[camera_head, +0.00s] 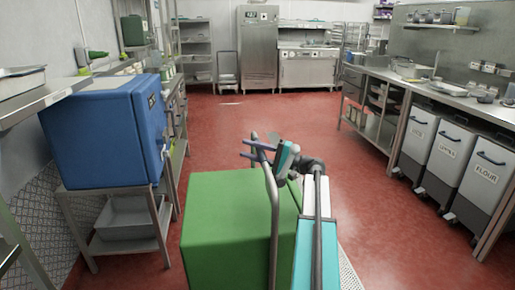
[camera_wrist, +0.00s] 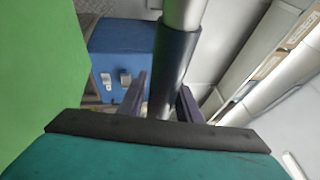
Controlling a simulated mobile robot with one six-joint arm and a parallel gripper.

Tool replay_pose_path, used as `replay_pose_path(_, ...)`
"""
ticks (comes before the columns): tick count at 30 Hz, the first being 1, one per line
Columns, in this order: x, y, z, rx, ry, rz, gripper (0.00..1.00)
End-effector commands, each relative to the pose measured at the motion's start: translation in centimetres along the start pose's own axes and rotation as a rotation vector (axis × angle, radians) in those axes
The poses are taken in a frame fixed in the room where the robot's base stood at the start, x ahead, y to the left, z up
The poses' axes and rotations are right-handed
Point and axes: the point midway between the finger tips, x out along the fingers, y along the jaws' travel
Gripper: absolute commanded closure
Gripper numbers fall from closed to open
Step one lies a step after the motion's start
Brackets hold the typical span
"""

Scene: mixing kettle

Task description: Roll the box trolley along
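The box trolley is a green box (camera_head: 226,225) with a bent metal tube handle (camera_head: 272,215) rising at its right side. It stands on the red floor, in the lower middle of the head view. The box also fills the left of the wrist view (camera_wrist: 35,70). My gripper (camera_head: 248,150) is at the top of the handle, its dark fingers pointing left. In the wrist view, the handle's dark sleeve (camera_wrist: 170,75) passes between the two fingers (camera_wrist: 161,98). A slim gap shows beside the left finger, so they look open around it. The trolley's wheels are hidden.
A blue box-shaped appliance (camera_head: 105,132) on a metal stand is close at the left. White ingredient bins (camera_head: 459,165) stand under the counter at the right. The red floor (camera_head: 250,112) is clear ahead, towards the steel cabinet (camera_head: 258,50) at the back.

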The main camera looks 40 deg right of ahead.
Motion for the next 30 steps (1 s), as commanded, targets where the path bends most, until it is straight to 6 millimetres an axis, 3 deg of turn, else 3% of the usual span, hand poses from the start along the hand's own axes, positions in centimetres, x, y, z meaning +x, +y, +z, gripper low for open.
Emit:
replay_pose_path(16,-0.9,0.1,-0.1,0.001,0.004,0.002,0.63)
replay_pose_path(30,-7.4,0.0,-0.1,0.001,0.004,0.001,0.63)
